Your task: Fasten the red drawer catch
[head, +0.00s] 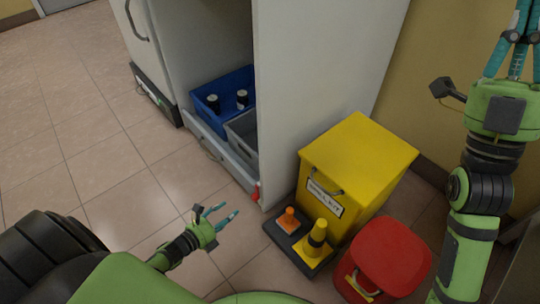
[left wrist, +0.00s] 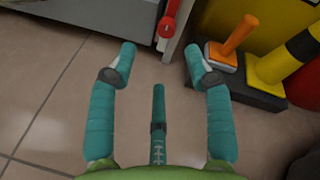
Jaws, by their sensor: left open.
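The red drawer catch (head: 256,192) is at the right end of the low white drawer (head: 232,166), near the floor. In the left wrist view the catch (left wrist: 168,20) is at the top centre, beyond the fingertips. Its exact position is hard to tell. My left gripper (head: 226,213) is open and empty above the floor, to the lower left of the catch. Its spread teal fingers (left wrist: 160,64) show in the left wrist view, with a clear gap to the catch. My right gripper (head: 515,38) is raised at the upper right, its fingertips partly out of frame.
A blue crate (head: 204,88) with dark bottles and a grey crate (head: 234,124) are inside the cabinet (head: 310,70). A yellow box (head: 370,155), a dark base (head: 284,240) with orange and yellow posts, and a red container (head: 398,245) stand right. Floor left is clear.

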